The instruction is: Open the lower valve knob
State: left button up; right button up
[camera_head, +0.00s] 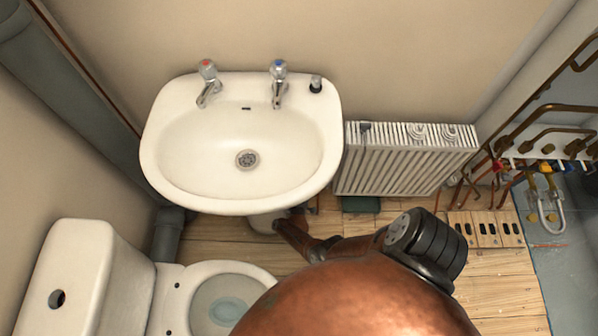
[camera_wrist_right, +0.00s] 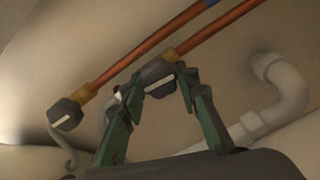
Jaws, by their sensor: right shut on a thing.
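Two dark grey valve knobs with white marks sit at the ends of two orange-brown copper pipes in the right wrist view. One knob (camera_wrist_right: 157,73) lies between the fingertips of my right gripper (camera_wrist_right: 160,82), which is shut on it with green fingers on either side. The other knob (camera_wrist_right: 66,114) is free, off to the left. I cannot tell from the tilted wrist view which knob is the lower one. In the head view my right arm reaches under the white sink (camera_head: 165,185), and the knobs are hidden there. My left gripper is in neither view.
A pale waste pipe (camera_wrist_right: 285,85) bends close to the right of my right gripper. The toilet (camera_head: 85,270) stands left of my arm, and a white radiator (camera_head: 400,165) hangs right of the sink.

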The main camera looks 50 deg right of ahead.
jog(key=shift+w+a+n, duration=0.1)
jog(key=shift+n, duration=0.2)
jog(key=o, duration=1.2)
jog(key=shift+c, duration=0.2)
